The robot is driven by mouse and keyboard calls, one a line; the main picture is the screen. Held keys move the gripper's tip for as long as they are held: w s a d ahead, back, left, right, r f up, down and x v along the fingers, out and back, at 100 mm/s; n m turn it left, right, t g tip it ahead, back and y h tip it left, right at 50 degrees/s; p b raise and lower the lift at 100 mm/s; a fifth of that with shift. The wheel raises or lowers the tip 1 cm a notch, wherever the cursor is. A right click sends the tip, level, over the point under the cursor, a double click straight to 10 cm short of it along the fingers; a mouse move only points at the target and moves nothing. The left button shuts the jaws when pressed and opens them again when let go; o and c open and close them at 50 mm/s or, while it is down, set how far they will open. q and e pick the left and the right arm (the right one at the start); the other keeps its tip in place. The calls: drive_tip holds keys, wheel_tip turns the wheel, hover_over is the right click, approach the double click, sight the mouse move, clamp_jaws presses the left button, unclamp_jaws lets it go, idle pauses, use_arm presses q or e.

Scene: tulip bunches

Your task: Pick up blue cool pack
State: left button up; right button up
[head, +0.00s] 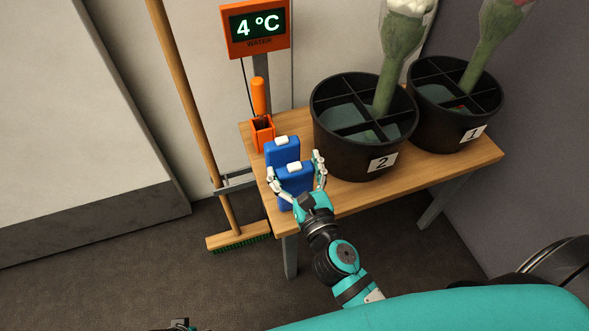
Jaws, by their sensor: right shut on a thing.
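Two blue cool packs with white caps stand upright at the left end of the wooden table. The front cool pack (294,184) partly hides the back cool pack (281,152). My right gripper (296,170) reaches in from the front and is shut on the front pack, with one finger on each side of it. The pack's lower part is partly hidden by the gripper. Only a small dark piece, seemingly of my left gripper (180,324), shows at the bottom edge, and its fingers cannot be made out.
Black bucket 2 (338,140) stands close right of the packs, with black bucket 1 (440,131) beyond it; both hold flowers. An orange holder (262,135) with an orange-handled tool stands behind. A broom (195,115) leans left of the table (400,195).

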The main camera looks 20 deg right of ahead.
use_arm(q)
drive_tip(key=s+f+p, duration=0.2)
drive_tip(key=s+f, duration=0.1)
drive_tip(key=f, duration=0.3)
use_arm(e)
wheel_tip(320, 180, up, 3)
drive_tip(key=shift+r, duration=0.1)
use_arm(q)
drive_tip(key=w+r+b, duration=0.4)
drive_tip(key=r, duration=1)
drive_tip(key=shift+w+b, duration=0.15)
drive_tip(key=shift+b, duration=0.15)
use_arm(e)
drive_tip(key=s+r, duration=0.1)
drive_tip(key=s, duration=1.5)
drive_tip(key=shift+d, duration=0.25)
drive_tip(key=shift+r, duration=0.1)
drive_tip(key=shift+w, duration=0.15)
